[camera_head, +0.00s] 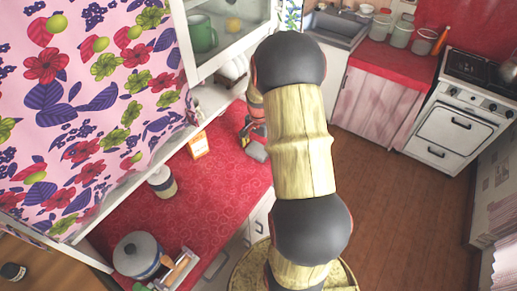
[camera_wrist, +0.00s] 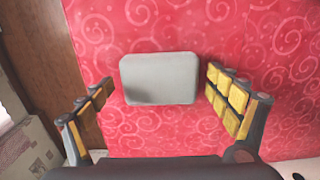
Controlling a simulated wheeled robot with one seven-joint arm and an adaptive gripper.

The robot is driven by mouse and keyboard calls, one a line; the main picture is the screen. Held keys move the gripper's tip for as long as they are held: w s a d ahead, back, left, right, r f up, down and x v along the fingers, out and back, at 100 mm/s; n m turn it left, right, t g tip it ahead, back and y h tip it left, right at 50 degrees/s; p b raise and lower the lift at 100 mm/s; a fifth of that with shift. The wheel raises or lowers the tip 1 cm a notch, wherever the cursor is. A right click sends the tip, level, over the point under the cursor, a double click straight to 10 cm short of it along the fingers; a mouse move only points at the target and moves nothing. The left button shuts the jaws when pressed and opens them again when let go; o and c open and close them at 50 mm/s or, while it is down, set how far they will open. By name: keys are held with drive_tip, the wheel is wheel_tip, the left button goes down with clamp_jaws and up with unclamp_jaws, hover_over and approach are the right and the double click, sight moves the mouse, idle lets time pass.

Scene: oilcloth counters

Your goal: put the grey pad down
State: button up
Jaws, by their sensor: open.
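The grey pad (camera_wrist: 158,78) is a light grey rounded rectangle in the wrist view, over the red patterned counter (camera_wrist: 200,30). My gripper (camera_wrist: 157,103) is open, with one finger to the left of the pad and one to the right, and a gap on each side. In the head view the pad (camera_head: 256,151) shows at the counter's right edge, just below my gripper (camera_head: 250,136), partly hidden by my arm. A shadow falls on the pad's lower left part.
On the counter stand an orange-and-white card (camera_head: 198,145), a pale jar (camera_head: 161,182) and a lidded pot (camera_head: 138,255). A flowered curtain (camera_head: 80,95) hangs at the left. Wooden floor (camera_head: 400,215) lies open to the right.

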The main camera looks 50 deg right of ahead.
sight(259, 149)
wheel_tip(259, 149, up, 12)
drive_tip(key=p, duration=0.1)
idle(0.5)
drive_tip(key=shift+r, duration=0.1)
idle(0.4)
drive_tip(key=s+a+r+n+t+b, duration=0.2)
drive_tip(key=s+a+r+n, duration=0.1)
drive_tip(key=a, duration=0.8)
drive_tip(key=s+a+r+n+t+b, duration=0.1)
drive_tip(key=s+a+r+n, duration=0.3)
drive_tip(key=a+n, duration=0.4)
drive_tip(key=s+a+r+n+t+b, duration=0.2)
drive_tip(key=a+n, duration=0.4)
drive_tip(key=a, duration=0.9)
wheel_tip(259, 149, up, 3)
drive_tip(key=shift+s+f+t+b, duration=0.2)
drive_tip(key=shift+s+t+b, duration=0.1)
drive_tip(key=shift+s+b, duration=0.7)
drive_tip(key=shift+s+a, duration=0.1)
